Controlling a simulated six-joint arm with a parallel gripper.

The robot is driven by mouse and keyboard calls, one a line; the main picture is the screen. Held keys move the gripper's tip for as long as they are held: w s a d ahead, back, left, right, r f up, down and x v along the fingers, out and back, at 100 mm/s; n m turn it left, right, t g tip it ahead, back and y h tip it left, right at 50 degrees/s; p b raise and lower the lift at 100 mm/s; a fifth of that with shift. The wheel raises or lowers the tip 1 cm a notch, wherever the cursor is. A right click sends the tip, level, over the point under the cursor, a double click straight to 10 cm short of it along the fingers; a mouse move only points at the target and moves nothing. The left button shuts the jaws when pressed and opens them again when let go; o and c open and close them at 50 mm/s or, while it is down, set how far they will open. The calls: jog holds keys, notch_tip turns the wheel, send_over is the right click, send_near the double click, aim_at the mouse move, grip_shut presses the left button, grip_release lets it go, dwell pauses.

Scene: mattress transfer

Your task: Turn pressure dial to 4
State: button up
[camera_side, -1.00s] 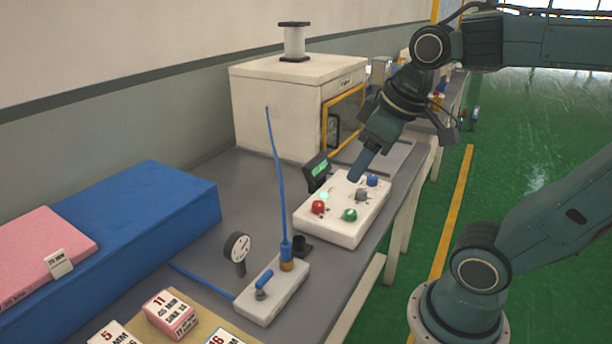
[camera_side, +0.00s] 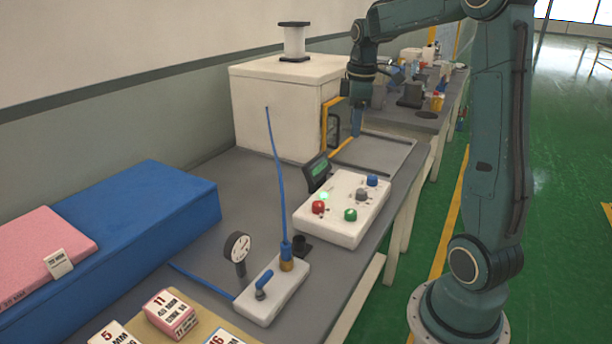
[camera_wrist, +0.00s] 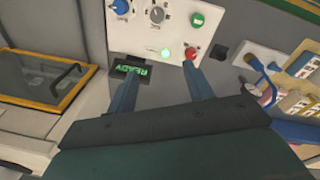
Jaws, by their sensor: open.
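The white control box (camera_side: 335,226) carries a grey dial (camera_side: 362,195), a blue knob (camera_side: 372,181), a red button (camera_side: 318,207), a green button (camera_side: 350,215) and a lit green lamp (camera_side: 323,196). In the wrist view the grey dial (camera_wrist: 157,14) shows a pointer line and marks around it, too small to read. The blue knob (camera_wrist: 121,6) is cut by the top edge. I cannot tell from labels which is the pressure dial. My gripper (camera_side: 357,128) is open and empty, pointing down behind the box, apart from it. Its two fingers (camera_wrist: 158,85) also show in the wrist view.
A small display (camera_wrist: 131,70) reads READY. A white oven (camera_side: 285,105) stands behind, with a grey tray (camera_side: 375,152) in front. A valve block (camera_side: 270,295) with a blue lever, gauge (camera_side: 237,248) and upright blue hose (camera_side: 275,170) stands nearer.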

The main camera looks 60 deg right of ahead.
jog(key=n+g+y, duration=0.1)
jog(key=n, duration=0.1)
send_over(372, 177)
notch_tip(372, 177, down, 6)
jog(key=shift+w+d+f, duration=0.1)
jog(key=shift+d+f, duration=0.05)
jog(key=shift+d, duration=0.15)
jog(key=shift+a+f, duration=0.15)
jog(key=shift+f, duration=3.3)
jog(key=shift+a+f, duration=0.1)
jog(key=shift+f, duration=3.3)
jog(key=shift+c, duration=0.2)
jog(key=c, duration=0.9)
